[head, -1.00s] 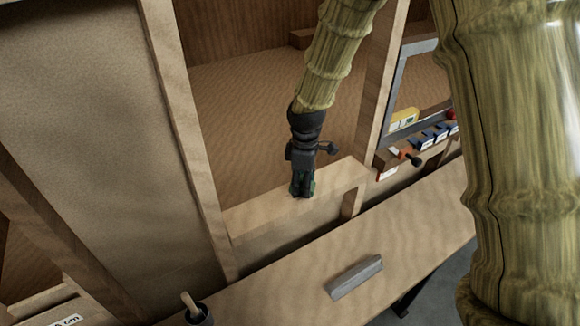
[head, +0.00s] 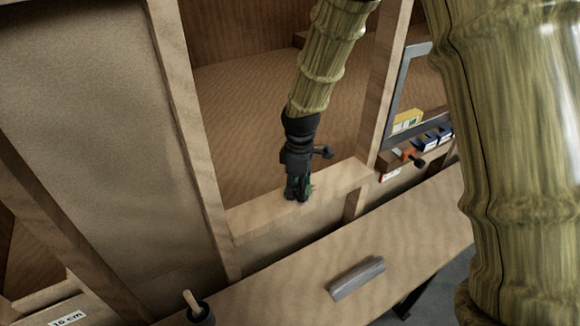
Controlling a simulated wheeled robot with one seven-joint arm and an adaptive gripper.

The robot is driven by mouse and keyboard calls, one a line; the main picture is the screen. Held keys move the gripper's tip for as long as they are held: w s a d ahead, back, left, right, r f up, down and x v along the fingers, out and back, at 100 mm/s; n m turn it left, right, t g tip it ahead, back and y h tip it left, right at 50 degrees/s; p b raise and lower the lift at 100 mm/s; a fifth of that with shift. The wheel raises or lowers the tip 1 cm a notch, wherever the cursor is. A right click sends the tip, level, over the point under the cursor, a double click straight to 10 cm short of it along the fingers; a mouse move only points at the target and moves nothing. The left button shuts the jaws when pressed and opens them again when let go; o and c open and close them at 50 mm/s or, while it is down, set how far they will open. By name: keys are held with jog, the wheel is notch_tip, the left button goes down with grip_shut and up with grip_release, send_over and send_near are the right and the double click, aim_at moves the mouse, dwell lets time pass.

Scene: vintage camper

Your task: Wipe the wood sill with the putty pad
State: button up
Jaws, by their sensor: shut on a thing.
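The wood sill (head: 245,223) is the pale ledge along the bottom of the framed wall opening, running from lower left to upper right. My gripper (head: 297,197) points down at the middle of the sill, with its fingertips at the top surface. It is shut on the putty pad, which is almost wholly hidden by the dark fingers. A little green shows beside the fingers. I cannot tell whether the pad is pressed on the wood or just above it.
A grey bar (head: 357,279) lies on the workbench (head: 270,290) in front. A dark pot (head: 201,313) with a wooden handle stands at its near left edge. Wall studs (head: 185,120) flank the sill. Small boxes (head: 407,122) sit on a shelf at right.

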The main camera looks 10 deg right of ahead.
jog(key=shift+s+a, duration=0.2)
jog(key=shift+a, duration=0.4)
jog(key=shift+s+a, duration=0.2)
jog(key=shift+a, duration=0.4)
notch_tip(320, 180, up, 3)
jog(key=shift+w+f+p, duration=0.1)
jog(key=shift+p, duration=0.9)
jog(key=shift+r+p, duration=2.1)
jog(key=shift+r, duration=0.6)
